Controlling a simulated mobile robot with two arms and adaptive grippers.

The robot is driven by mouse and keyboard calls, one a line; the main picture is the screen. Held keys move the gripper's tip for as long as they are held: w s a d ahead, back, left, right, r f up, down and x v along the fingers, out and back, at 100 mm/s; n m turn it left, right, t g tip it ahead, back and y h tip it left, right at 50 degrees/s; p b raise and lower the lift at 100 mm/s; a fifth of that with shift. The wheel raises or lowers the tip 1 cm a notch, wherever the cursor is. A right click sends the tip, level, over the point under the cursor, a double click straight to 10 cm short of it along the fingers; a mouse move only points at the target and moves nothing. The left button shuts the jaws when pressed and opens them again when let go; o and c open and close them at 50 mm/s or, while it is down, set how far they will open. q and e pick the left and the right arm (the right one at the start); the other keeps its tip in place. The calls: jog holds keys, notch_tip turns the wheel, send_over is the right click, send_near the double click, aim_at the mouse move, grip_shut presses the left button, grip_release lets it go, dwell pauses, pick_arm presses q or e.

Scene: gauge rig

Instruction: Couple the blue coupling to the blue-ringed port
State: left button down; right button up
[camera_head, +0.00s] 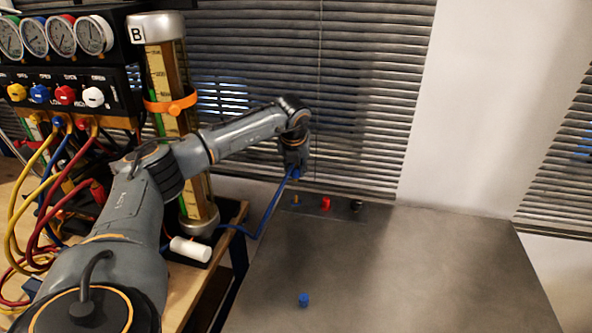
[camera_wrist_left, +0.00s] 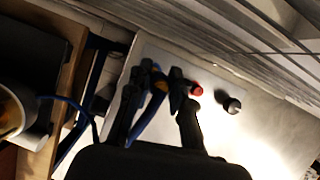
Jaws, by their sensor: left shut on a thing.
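My left gripper (camera_head: 295,160) is above the back edge of the grey table, shut on the blue coupling (camera_head: 295,173) at the end of a blue hose (camera_head: 266,212). In the left wrist view the blue coupling (camera_wrist_left: 146,122) shows between the dark fingers of the left gripper (camera_wrist_left: 165,78), which partly hide it. A small blue cylinder (camera_head: 303,300) stands on the table. I cannot make out a blue-ringed port for certain. My right gripper is not in view.
A gauge manifold (camera_head: 62,80) with coloured knobs and several hoses stands at the left. Beside it is a tall glass column (camera_head: 166,75) with an orange clamp. A white cylinder (camera_head: 190,249) lies near its base. The grey table (camera_head: 430,270) is mostly clear; blinds hang behind.

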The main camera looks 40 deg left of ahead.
aim_at(296, 180)
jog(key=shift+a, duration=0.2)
pick_arm(q)
jog(key=shift+f+b, duration=0.3)
jog(key=shift+b, duration=0.1)
notch_tip(296, 180, down, 3)
jog(key=shift+f+b, duration=0.1)
jog(key=shift+b, duration=0.9)
jog(key=shift+f+b, duration=0.35)
jog(key=shift+f, duration=0.3)
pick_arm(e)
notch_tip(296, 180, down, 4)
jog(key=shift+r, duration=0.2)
pick_arm(q)
jog(key=shift+f, duration=0.2)
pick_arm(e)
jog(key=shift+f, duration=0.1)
pick_arm(q)
jog(key=shift+f+b, duration=0.75)
jog(key=shift+f, duration=0.15)
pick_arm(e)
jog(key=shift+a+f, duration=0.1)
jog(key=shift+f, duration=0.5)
